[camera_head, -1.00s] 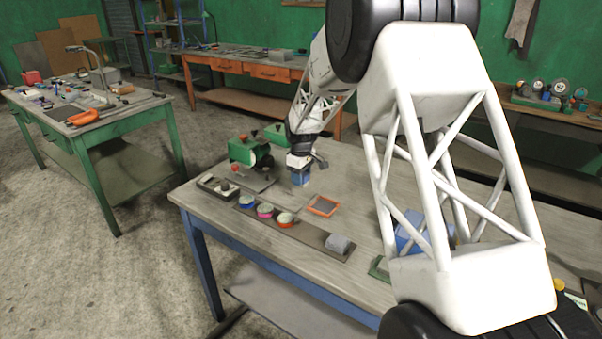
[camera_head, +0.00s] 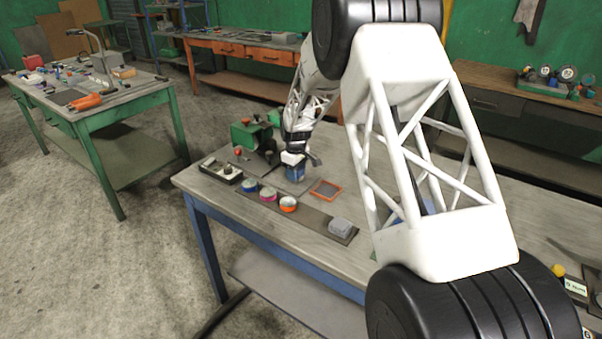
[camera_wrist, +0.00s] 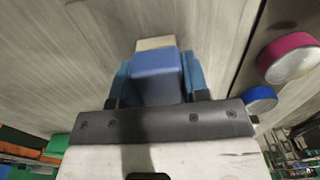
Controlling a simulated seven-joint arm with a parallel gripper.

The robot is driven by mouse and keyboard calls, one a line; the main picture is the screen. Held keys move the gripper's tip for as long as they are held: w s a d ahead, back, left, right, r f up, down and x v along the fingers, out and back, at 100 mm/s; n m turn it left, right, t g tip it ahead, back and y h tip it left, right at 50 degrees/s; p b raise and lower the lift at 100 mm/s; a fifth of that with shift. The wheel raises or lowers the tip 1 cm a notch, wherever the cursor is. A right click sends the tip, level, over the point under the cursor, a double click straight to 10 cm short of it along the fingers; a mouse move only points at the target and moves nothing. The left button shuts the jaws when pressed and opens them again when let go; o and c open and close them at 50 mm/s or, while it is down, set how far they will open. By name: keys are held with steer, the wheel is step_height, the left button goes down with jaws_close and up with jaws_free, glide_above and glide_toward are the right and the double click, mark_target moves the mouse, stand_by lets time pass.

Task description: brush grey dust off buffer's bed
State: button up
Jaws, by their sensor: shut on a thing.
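My gripper (camera_head: 295,172) is shut on a blue block-like tool, most likely the brush (camera_wrist: 158,66), which has a cream end beyond the blue part. Blue fingers flank it in the wrist view. In the head view it is low over the bench or touching it; I cannot tell which. The buffer (camera_head: 248,137), green with a dark round wheel, stands just behind and left of my gripper. A flat grey plate with a red knob, likely its bed (camera_head: 254,168), lies in front of it. I cannot make out grey dust on it.
Several round tubs, including a blue-banded one (camera_head: 249,185) and a pink-banded one (camera_wrist: 287,58), stand on a dark strip in front of my gripper. An orange-framed tray (camera_head: 326,190) lies right of my gripper.

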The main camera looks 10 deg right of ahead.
mark_target(303, 183)
steer(key=shift+w+a, duration=1.65)
steer(key=shift+c, duration=0.4)
steer(key=shift+w+a+f, duration=0.15)
steer(key=shift+w+a, duration=0.05)
steer(key=shift+a, duration=0.05)
steer(key=shift+w+a+r, duration=0.2)
steer(key=shift+w+a, duration=0.3)
steer(key=shift+s+d+f, duration=0.15)
steer(key=shift+s+d, duration=0.15)
steer(key=shift+d, duration=0.05)
steer(key=shift+s+d, duration=3.3)
steer(key=shift+s+a, duration=0.3)
steer(key=shift+a, duration=0.05)
steer(key=shift+w+a+f, duration=0.1)
steer(key=shift+w+a, duration=1.45)
steer(key=shift+a, duration=0.05)
steer(key=shift+w+a, duration=0.25)
steer(key=shift+w, duration=0.05)
steer(key=shift+w+a, duration=0.2)
steer(key=shift+w, duration=0.05)
steer(key=shift+w+a+r, duration=0.2)
steer(key=shift+w+a, duration=0.85)
steer(key=shift+w+a+f, duration=0.15)
steer(key=shift+w+a, duration=0.3)
steer(key=shift+s+d, duration=3.65)
step_height(303, 183, up, 8)
steer(key=shift+r, duration=0.25)
